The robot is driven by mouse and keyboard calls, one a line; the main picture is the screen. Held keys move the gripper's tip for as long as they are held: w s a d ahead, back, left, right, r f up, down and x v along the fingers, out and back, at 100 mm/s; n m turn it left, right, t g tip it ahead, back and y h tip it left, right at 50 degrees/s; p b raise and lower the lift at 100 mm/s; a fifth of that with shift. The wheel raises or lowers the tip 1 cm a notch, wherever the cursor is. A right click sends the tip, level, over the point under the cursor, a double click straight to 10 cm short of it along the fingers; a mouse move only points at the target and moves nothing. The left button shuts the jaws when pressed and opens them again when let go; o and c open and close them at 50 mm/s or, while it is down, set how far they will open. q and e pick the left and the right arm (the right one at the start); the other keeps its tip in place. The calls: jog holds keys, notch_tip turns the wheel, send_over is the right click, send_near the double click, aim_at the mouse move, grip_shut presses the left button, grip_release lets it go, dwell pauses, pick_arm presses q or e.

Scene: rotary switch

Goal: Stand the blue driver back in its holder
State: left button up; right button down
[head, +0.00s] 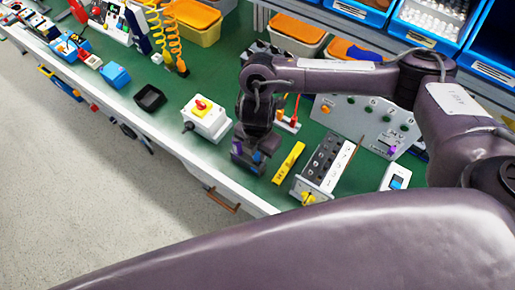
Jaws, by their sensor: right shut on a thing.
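My right gripper (247,156) points down low over the green bench near its front edge. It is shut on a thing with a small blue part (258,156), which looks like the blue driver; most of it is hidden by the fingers. A small pale holder (291,126) stands just behind and right of the gripper, with upright red and orange drivers in it. The wrist partly covers the holder. The gripper is apart from the holder. My left gripper is not in view.
A white switch box (206,119) with a red knob on yellow is left of the gripper. A yellow tool (289,163) and a terminal block (325,160) are to the right. A grey panel (362,118) stands behind. A black tray (150,97) lies further left, with clear green bench around it.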

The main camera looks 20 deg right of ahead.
jog(key=shift+f+b, duration=1.25)
jog(key=shift+f, duration=0.55)
jog(key=shift+f, duration=0.15)
jog(key=c, duration=1.1)
grip_release()
jog(key=shift+r, duration=0.2)
notch_tip(320, 180, up, 8)
jog(key=shift+f+p, duration=0.2)
jog(key=shift+p, duration=0.4)
